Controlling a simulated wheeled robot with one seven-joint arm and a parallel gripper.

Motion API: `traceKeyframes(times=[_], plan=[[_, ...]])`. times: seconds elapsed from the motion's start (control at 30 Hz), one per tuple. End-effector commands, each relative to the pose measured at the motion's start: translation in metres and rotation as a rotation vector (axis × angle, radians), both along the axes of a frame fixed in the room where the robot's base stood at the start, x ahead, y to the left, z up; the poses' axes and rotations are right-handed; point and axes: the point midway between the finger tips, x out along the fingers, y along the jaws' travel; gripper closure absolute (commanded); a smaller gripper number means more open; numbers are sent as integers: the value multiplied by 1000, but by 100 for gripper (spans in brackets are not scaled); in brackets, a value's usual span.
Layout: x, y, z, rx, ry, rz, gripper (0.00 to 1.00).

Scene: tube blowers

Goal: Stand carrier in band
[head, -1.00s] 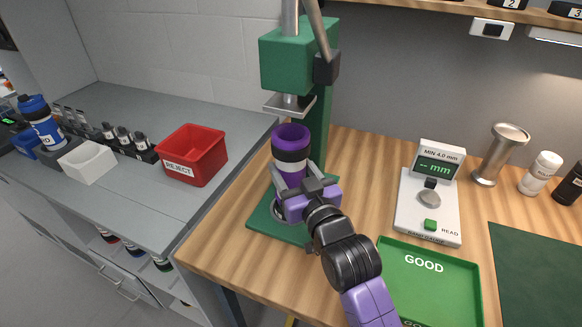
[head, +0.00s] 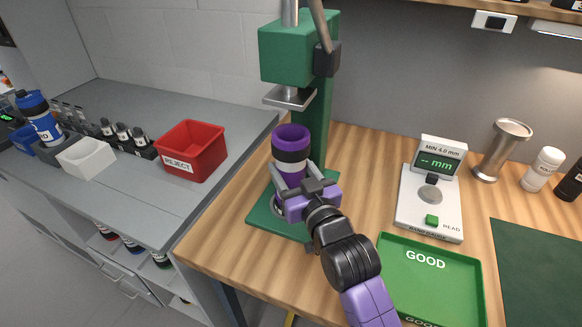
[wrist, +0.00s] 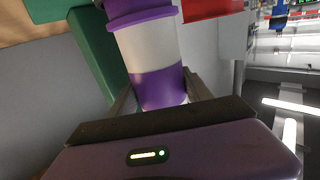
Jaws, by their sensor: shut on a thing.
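The carrier (head: 291,143) is a purple cylinder with a black band near its top and a white section below. It stands upright over the base of the green press (head: 300,55), below the press's metal plate. My gripper (head: 293,184) is shut on the carrier's lower purple part. In the wrist view the carrier (wrist: 150,60) rises between the two fingers. A metal ring (head: 276,205) shows partly at the press base, behind my gripper. My gripper hides the carrier's lower end, so I cannot tell whether it sits in the ring.
A red REJECT bin (head: 191,150) and a white box (head: 86,157) stand on the grey bench at left. A green GOOD tray (head: 432,275) and a gauge (head: 432,200) lie to the right. The press head (head: 290,97) hangs just above the carrier.

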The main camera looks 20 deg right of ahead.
Motion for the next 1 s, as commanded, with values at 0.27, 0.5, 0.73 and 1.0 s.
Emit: traceKeyframes(times=[0.27,0.5,0.73,1.0], plan=[[0,0,1,0,-1,0,17],[0,0,0,0,1,0,17],[-18,0,-1,0,1,0,17],[-61,0,-2,0,1,0,17]])
